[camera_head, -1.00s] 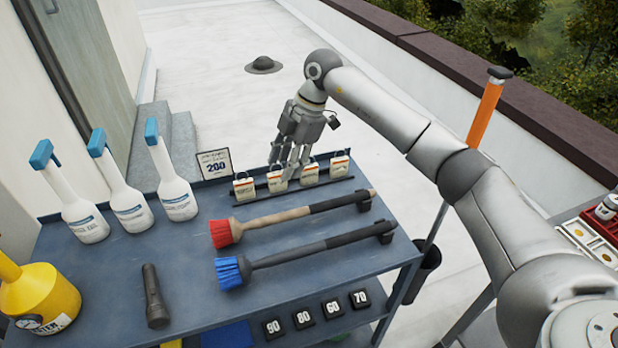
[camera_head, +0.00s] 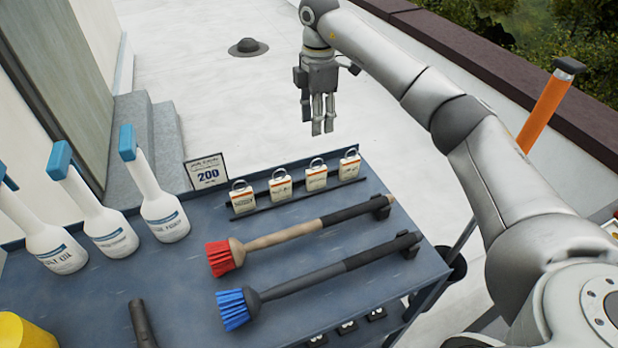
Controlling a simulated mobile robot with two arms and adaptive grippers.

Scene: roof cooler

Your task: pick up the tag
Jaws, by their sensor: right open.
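Several white tags with an orange band and a metal loop stand in a row on a dark rail at the back of the blue cart top. From left to right I see the leftmost tag (camera_head: 243,200), a second tag (camera_head: 280,187), a third tag (camera_head: 316,177) and the rightmost tag (camera_head: 349,166). My right gripper (camera_head: 322,128) is open and empty, pointing down above and behind the third tag, apart from all of them. My left gripper is not in view.
A red-bristled brush (camera_head: 290,235) and a blue-bristled brush (camera_head: 320,270) lie in front of the tags. A sign reading 200 (camera_head: 207,172) stands at left, near white bottles (camera_head: 165,213).

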